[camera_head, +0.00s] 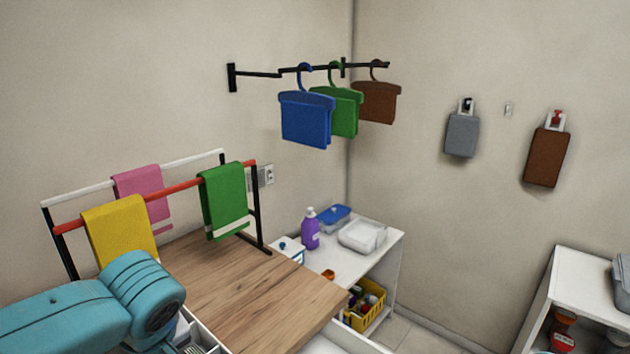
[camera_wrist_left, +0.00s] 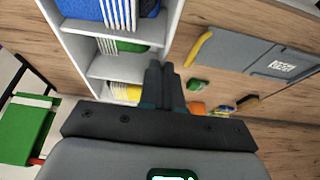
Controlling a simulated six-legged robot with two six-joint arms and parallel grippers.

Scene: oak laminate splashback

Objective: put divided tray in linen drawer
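A white compartmented holder (camera_wrist_left: 123,66) with folded blue, green and yellow cloths fills the upper left of the left wrist view. I cannot tell whether it is the divided tray or the linen drawer. Part of a similar white compartmented thing (camera_head: 208,338) shows below my left arm in the head view. My left gripper (camera_wrist_left: 168,68) has its dark fingers close together at the right wall of the holder. I cannot tell whether that thin wall is between them. In the head view my teal left arm hides the fingers. My right gripper is not in view.
A wooden worktop (camera_head: 240,290) is mostly clear. A towel rack (camera_head: 180,187) with pink, yellow and green towels stands at its back. A white shelf unit (camera_head: 385,247) holds a purple bottle (camera_head: 310,230) and boxes. Hangers (camera_head: 307,118) hang above.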

